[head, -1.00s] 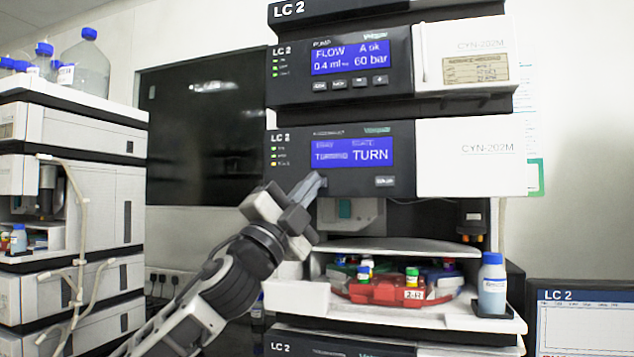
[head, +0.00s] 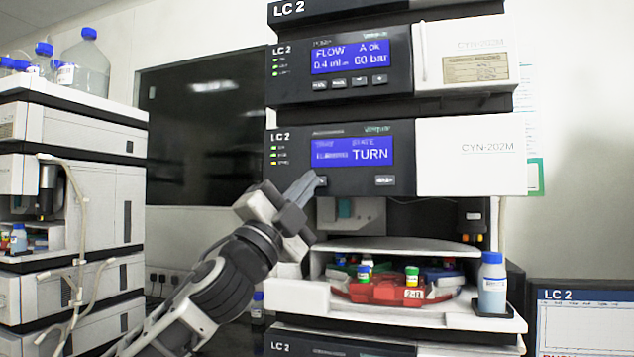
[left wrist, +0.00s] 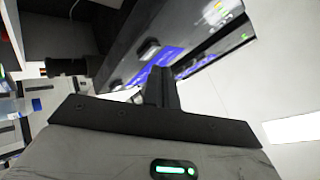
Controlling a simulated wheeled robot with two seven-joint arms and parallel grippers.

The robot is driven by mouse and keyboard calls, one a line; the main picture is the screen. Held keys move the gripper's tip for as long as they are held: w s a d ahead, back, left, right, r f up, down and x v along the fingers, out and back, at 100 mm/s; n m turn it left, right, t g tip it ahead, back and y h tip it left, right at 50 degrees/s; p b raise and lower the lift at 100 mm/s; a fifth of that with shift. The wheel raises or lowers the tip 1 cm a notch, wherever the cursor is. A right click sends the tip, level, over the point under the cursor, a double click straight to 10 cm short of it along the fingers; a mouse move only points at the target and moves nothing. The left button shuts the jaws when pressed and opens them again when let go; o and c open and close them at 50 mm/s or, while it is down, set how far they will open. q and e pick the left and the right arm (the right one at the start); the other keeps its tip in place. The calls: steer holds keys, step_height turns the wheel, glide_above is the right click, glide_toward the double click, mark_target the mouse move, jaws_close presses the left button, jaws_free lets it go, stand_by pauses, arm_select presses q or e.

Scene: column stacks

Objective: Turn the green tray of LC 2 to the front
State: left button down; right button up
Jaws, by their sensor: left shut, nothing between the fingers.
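The LC 2 stack fills the middle of the head view. Its open bay holds a round carousel of coloured trays. A red tray (head: 385,293) with a white label and capped vials faces the front. Blue shows behind it on the right; a small green patch shows at the left, but I cannot tell if it is the green tray. My left gripper (head: 314,181) is shut and empty, its tips at the left button below the module's blue display (head: 352,152), which reads TURN. I cannot tell if they touch the button. The gripper also shows in the left wrist view (left wrist: 160,88). My right gripper is out of view.
A blue-capped bottle (head: 492,284) stands on the right of the bay's ledge. Another instrument stack (head: 85,215) is at the left with bottles on top. A monitor (head: 585,320) labelled LC 2 is at lower right.

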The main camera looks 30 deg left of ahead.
arm_select(q)
steer(key=shift+y, duration=0.3)
steer(key=s, duration=0.2)
steer(key=s+d, duration=0.1)
steer(key=s, duration=0.2)
steer(key=shift+b, duration=0.4)
steer(key=shift+w, duration=0.1)
stand_by(4.7)
